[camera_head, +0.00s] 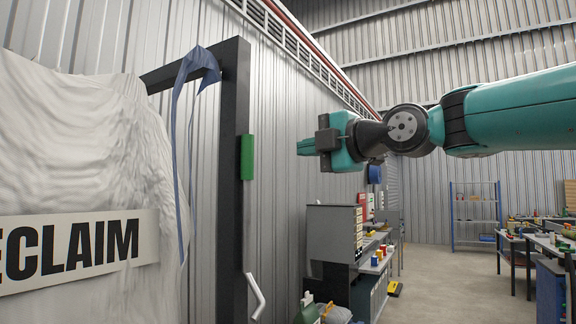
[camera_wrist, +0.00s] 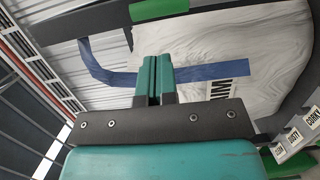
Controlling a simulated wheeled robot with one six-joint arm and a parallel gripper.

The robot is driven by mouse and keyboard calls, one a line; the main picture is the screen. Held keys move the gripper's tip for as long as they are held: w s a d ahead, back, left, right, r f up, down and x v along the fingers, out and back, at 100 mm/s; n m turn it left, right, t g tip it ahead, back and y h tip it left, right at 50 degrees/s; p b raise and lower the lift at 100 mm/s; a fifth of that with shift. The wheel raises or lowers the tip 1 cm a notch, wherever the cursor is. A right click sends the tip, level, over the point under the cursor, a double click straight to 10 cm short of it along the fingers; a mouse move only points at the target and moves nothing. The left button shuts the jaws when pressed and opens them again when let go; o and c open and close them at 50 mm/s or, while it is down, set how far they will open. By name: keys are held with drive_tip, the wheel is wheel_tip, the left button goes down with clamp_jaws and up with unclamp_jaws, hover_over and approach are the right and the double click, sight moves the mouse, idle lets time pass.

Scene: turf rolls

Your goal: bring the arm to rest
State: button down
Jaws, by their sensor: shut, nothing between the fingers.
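My arm reaches in from the right in the head view, roughly level. My gripper (camera_head: 306,147) points left toward the dark frame and is shut. In the wrist view my gripper (camera_wrist: 153,62) shows its two teal fingers together with nothing between them. In the head view it stands apart, to the right of the dark frame post (camera_head: 232,190) and its green block (camera_head: 247,157). The far side of the gripper is hidden.
A pale draped sheet (camera_head: 90,150) with a "RECLAIM" sign (camera_head: 80,250) hangs at left. A blue strap (camera_head: 176,150) hangs from the frame. A grey cabinet (camera_head: 330,233) stands below the gripper.

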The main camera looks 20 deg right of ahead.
drive_tip(key=s+a+f+m+g, duration=0.3)
drive_tip(key=s+a+f+m, duration=0.1)
drive_tip(key=f, duration=0.5)
drive_tip(key=s+a+f+m+g, duration=0.3)
drive_tip(key=f+m+g, duration=0.1)
drive_tip(key=f, duration=0.6)
drive_tip(key=s+a+f+m+g+h, duration=0.1)
drive_tip(key=s+f+m+g+h, duration=0.2)
drive_tip(key=s+f+m+g, duration=0.5)
drive_tip(key=s+f, duration=0.9)
drive_tip(key=s, duration=0.1)
drive_tip(key=shift+s+a+g+h, duration=0.3)
drive_tip(key=shift+s+a+h, duration=0.1)
